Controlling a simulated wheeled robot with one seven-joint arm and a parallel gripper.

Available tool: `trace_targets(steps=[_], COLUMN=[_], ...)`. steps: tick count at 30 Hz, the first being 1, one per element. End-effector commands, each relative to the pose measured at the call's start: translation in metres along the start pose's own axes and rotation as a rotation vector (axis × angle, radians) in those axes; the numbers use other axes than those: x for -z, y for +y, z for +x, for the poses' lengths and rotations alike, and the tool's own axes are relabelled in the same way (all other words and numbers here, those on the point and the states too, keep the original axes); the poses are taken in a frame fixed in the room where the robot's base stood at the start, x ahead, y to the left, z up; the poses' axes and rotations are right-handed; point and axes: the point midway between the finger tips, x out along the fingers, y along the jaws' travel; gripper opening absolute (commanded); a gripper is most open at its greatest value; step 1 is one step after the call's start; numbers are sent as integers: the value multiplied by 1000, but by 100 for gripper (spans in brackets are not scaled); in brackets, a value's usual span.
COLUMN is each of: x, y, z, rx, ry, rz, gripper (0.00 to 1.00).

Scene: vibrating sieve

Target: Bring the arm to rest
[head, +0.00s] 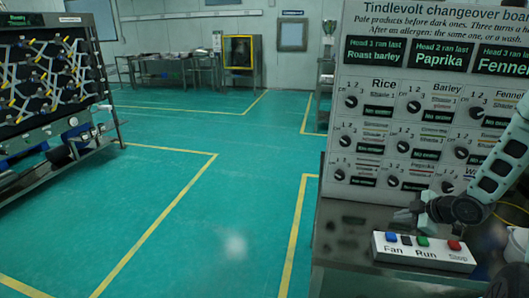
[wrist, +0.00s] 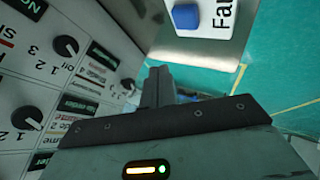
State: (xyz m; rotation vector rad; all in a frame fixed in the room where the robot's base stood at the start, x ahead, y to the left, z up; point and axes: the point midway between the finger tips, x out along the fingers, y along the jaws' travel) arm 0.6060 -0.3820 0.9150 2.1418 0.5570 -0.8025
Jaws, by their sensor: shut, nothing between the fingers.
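My arm comes in from the right in the head view, and my gripper (head: 408,214) hangs just above and behind the left end of a white button box. In the wrist view my gripper (wrist: 157,86) has its dark fingers together, with nothing seen between them. The blue button also shows in the wrist view (wrist: 185,16), apart from the fingers.
The changeover board (head: 432,100) with dials stands close behind my gripper, and its dials fill the left of the wrist view. The box sits on a metal table (head: 345,245). A machine rack (head: 50,90) stands at left. Green floor (head: 180,200) between is clear.

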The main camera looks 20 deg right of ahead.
Motion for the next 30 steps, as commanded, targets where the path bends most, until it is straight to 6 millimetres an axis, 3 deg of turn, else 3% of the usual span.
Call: trace_targets(steps=[5,8,14,17,21,27,30], x=[20,58,165,216,280,342,358], y=[3,3,-24,-51,-101,-191,-235], z=[4,10,9,-2,-32,-100,-140], rx=[21,60,155,200,261,360,413], ry=[-18,-60,-180,-237,-313,-425,-481], rz=[0,11,71,107,159,228,254], gripper=[0,0,0,0,0,0,0])
